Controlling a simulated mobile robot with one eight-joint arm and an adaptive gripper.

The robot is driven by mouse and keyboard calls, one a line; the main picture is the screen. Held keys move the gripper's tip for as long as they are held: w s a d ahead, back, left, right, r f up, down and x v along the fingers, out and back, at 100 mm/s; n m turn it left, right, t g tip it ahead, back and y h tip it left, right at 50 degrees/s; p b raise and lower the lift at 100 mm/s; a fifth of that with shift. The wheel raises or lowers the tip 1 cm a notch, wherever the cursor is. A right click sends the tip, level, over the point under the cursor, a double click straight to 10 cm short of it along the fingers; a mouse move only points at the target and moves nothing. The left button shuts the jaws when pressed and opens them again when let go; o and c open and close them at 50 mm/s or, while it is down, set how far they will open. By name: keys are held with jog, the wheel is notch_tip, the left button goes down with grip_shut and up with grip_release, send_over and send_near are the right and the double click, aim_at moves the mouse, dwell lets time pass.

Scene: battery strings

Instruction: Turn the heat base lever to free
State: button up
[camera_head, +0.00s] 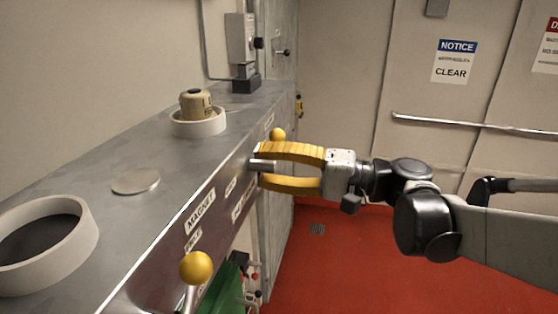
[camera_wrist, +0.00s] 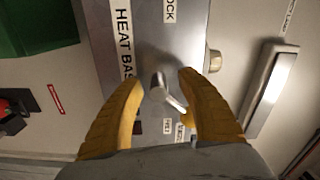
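My gripper (camera_head: 260,166) has its two yellow fingers spread at the front face of the grey bench. In the wrist view its fingers (camera_wrist: 160,84) stand on either side of a metal lever (camera_wrist: 158,88), with gaps beside its hub. The lever's arm slants down and right toward the right finger, where its end is partly hidden. A "HEAT BAS" label (camera_wrist: 125,45) is left of the lever, and a label ending "OCK" (camera_wrist: 169,10) is above it. In the head view the lever's metal stub (camera_head: 263,165) shows between the fingertips; a yellow ball (camera_head: 278,134) shows above the upper finger.
Another yellow ball-ended lever (camera_head: 196,267) sticks out nearer, below the "MAGNET" label (camera_head: 201,211). The bench top (camera_head: 165,150) carries a white ring (camera_head: 75,225) and a tan cylinder (camera_head: 195,103) in a white collar. A green object (camera_head: 228,285) is below. Red floor (camera_head: 370,270) lies open at right.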

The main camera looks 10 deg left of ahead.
jog(key=d, duration=1.2)
jog(key=shift+s, duration=0.4)
jog(key=shift+c, duration=0.4)
